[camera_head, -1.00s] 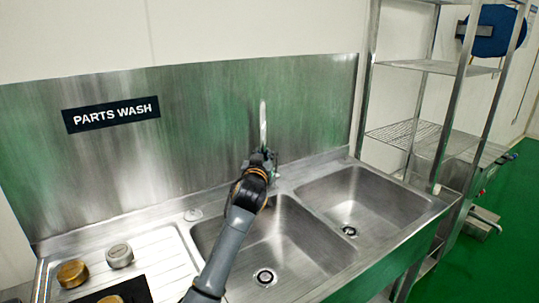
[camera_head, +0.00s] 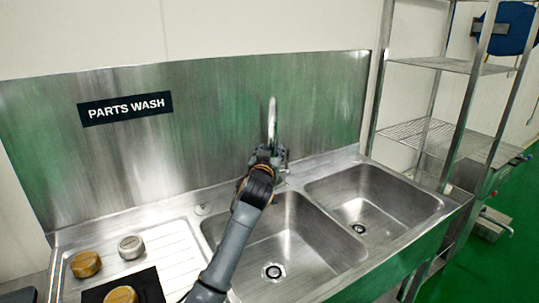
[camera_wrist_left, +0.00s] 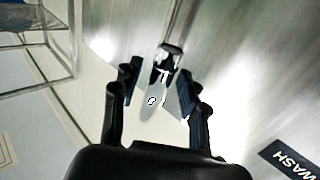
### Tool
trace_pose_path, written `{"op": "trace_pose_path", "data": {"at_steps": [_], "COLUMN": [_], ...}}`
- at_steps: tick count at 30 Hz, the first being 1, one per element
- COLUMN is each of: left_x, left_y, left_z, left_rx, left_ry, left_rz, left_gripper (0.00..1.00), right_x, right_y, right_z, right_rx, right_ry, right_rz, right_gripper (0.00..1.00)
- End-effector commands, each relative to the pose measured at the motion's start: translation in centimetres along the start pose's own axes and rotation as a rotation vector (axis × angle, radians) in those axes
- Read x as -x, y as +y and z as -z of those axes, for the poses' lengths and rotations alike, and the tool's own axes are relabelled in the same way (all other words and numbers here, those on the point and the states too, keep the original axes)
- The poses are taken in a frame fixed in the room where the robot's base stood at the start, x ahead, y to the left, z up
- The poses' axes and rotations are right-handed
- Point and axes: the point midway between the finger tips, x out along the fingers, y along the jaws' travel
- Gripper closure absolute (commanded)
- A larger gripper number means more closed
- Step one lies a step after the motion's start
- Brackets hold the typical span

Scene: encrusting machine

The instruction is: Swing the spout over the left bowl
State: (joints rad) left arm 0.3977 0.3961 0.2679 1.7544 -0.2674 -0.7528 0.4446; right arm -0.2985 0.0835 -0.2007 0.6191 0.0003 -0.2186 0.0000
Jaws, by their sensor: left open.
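The metal spout (camera_head: 271,115) stands up in front of the steel backsplash, behind the sink's middle. My left gripper (camera_head: 266,152) is at the tap's base, below the visible part of the spout, and hides the lower tap. In the left wrist view, the open fingers (camera_wrist_left: 159,84) are on either side of the shiny tap (camera_wrist_left: 166,60) and a pale elongated part; I cannot tell whether they touch it. The left bowl (camera_head: 310,240) lies below and in front of the gripper, partly covered by my arm. The right bowl (camera_head: 395,205) is empty. My right gripper is not in view.
A ribbed drainboard (camera_head: 180,262) at left holds a brass part (camera_head: 86,264), a silver part (camera_head: 131,247) and a black mat (camera_head: 150,284) with another brass part (camera_head: 121,296). A wire shelf rack (camera_head: 470,70) stands right of the sink. Both bowls are clear inside.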

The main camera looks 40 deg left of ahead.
Motion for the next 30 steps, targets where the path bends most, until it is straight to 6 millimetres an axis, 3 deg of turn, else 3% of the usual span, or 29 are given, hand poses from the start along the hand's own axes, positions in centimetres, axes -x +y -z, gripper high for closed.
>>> {"op": "trace_pose_path", "data": {"at_steps": [5,18,24,30], "left_x": [1.5,10.2,11.9,12.1], "left_y": [0.0,0.0,0.0,-0.1], "left_z": [0.0,-0.1,-0.1,-0.1], "left_rx": [0.0,0.001,0.001,0.0], "left_ry": [0.001,-0.001,-0.002,-0.002], "left_rz": [-0.001,0.0,0.0,0.001], "left_gripper": [0.57,0.57,0.57,0.57], "right_x": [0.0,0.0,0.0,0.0], "right_y": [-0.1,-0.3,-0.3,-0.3], "right_z": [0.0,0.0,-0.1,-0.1], "right_rx": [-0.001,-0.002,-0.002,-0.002], "right_ry": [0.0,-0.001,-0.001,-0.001], "right_rz": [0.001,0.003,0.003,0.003], "right_gripper": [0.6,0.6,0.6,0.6]}}
